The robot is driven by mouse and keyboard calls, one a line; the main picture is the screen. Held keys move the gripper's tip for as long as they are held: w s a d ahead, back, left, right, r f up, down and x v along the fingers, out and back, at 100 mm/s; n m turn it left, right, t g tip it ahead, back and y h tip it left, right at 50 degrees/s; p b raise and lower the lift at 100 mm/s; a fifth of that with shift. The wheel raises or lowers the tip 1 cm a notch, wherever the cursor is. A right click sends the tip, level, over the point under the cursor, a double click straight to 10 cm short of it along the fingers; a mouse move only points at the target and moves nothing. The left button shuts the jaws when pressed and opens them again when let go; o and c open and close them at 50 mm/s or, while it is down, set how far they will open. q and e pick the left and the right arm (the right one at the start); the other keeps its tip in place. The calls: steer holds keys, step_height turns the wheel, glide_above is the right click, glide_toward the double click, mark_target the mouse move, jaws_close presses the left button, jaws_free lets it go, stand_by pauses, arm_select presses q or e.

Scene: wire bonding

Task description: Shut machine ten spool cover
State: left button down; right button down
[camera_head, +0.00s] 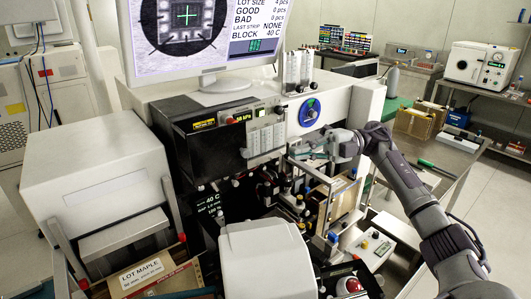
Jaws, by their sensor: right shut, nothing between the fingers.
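The wire bonding machine stands in the middle, with its monitor (222,40) on top and a dark front panel (190,122) below it. A round blue spool-like part (309,112) shows on the machine's white front. I cannot make out a separate spool cover or tell whether one is open. My right gripper (296,152) is shut and empty, reaching in from the right just below the blue round part, close to the machine's front. I cannot tell whether it touches anything. My left gripper is not in view.
A white box-like unit (95,165) stands at left, above a carton labelled LOT MAPLE (140,272). Small bottles and fittings crowd the space below my right gripper. A red button (352,285) is at the bottom. A side bench (440,150) stands at right, beside open floor.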

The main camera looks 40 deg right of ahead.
steer(key=s+a+r+m+t+h, duration=0.2)
steer(key=s+r+m+t+h, duration=0.25)
steer(key=s+t, duration=0.4)
steer(key=w+a+f+g+h+p, duration=0.1)
steer(key=w+a+p, duration=0.3)
steer(key=w+a, duration=0.4)
steer(key=shift+w+a+f, duration=0.3)
steer(key=shift+g, duration=0.25)
